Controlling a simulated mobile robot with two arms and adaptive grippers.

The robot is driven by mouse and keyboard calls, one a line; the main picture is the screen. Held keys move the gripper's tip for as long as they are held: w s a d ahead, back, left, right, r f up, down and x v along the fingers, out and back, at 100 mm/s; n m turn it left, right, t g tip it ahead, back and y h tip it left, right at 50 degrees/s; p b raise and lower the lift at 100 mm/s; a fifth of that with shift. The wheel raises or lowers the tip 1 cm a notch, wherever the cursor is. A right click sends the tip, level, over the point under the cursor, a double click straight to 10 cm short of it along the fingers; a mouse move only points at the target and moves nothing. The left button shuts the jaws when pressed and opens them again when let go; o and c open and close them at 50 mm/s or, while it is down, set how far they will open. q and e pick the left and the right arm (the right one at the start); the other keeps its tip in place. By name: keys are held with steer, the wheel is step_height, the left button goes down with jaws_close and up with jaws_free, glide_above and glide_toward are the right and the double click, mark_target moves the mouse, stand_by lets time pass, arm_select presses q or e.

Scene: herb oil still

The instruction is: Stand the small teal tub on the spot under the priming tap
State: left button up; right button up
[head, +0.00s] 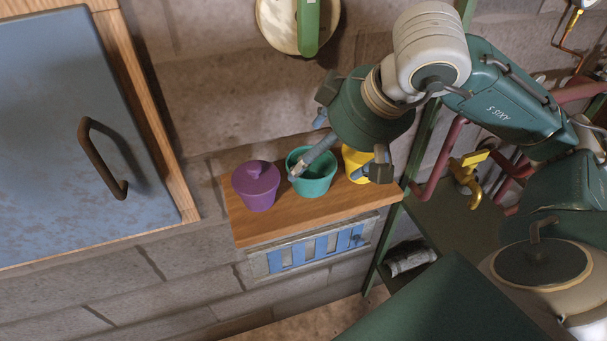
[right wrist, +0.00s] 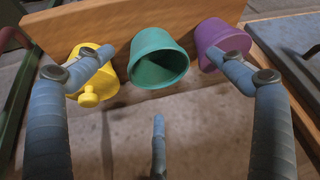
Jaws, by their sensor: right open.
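The small teal tub (head: 313,187) stands upright and open-topped on a wooden shelf (head: 300,222), between a purple tub and a yellow tub. My right gripper (head: 337,172) is open over it, its fingers spread and one crossing in front of the tub's left side. In the right wrist view the teal tub (right wrist: 155,55) sits between the spread fingertips (right wrist: 163,56), with nothing held. A brass tap with a yellow handle (head: 467,172) is at the right; whether it is the priming tap I cannot tell. No spot shows clearly under it. My left gripper is not in view.
The lidded purple tub (head: 255,190) and lidded yellow tub (head: 354,163) closely flank the teal one. A stone wall (head: 215,85) is behind the shelf. A blue cabinet door (head: 60,130) is at left. Red pipes (head: 440,160) and a pale round vessel (head: 545,275) are at right.

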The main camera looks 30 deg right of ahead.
mark_target(314, 169)
steer(key=shift+x, duration=0.85)
steer(key=shift+w+f, duration=0.25)
steer(key=shift+f, duration=0.3)
steer(key=x, duration=0.1)
steer(key=p+x, duration=0.1)
steer(key=x, duration=0.1)
steer(key=shift+d+f, duration=0.1)
steer(key=shift+d, duration=0.2)
steer(key=shift+w+f, duration=0.25)
steer(key=shift+f, duration=0.1)
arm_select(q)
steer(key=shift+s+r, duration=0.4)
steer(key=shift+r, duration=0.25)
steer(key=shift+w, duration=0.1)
arm_select(e)
steer(key=shift+c, duration=0.2)
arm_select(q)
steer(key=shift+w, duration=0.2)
arm_select(e)
steer(key=shift+s, duration=0.1)
steer(key=c, duration=1.3)
steer(key=shift+a+r, duration=0.1)
